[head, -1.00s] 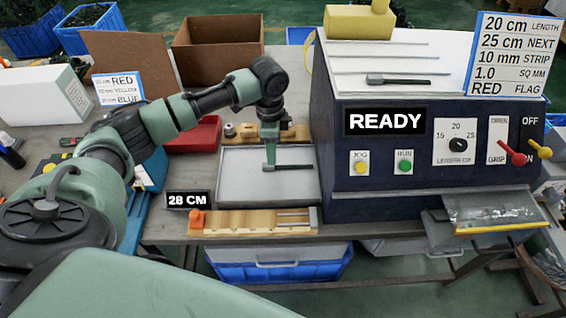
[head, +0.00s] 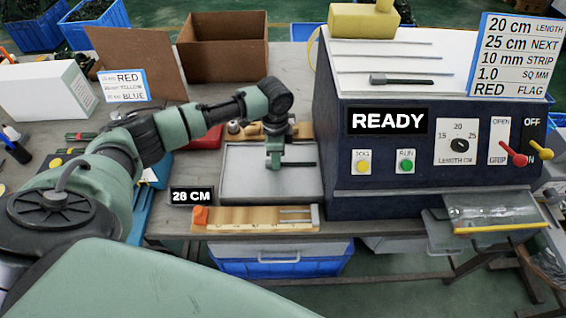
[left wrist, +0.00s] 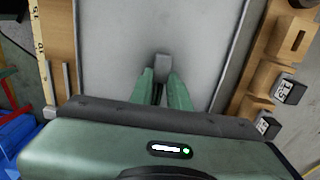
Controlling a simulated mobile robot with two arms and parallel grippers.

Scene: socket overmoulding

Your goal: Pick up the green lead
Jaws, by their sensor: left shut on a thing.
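A dark, thin lead (head: 300,164) with a thicker end lies across the grey tray (head: 240,185) in front of the machine. Its colour reads as nearly black in the head view, so I cannot confirm green. My left gripper (head: 274,163) points straight down at the lead's thick left end and is shut on it. In the left wrist view a grey block-like end (left wrist: 162,66) shows at the tips of my fingers (left wrist: 161,88); the rest of the lead is hidden there. I cannot tell any gap between lead and tray. My right gripper is not in view.
The dark blue machine (head: 430,165) reading READY stands right of the tray. A red bin (head: 205,137) and cardboard box (head: 222,60) are behind. Another dark lead (head: 400,81) lies on the machine top.

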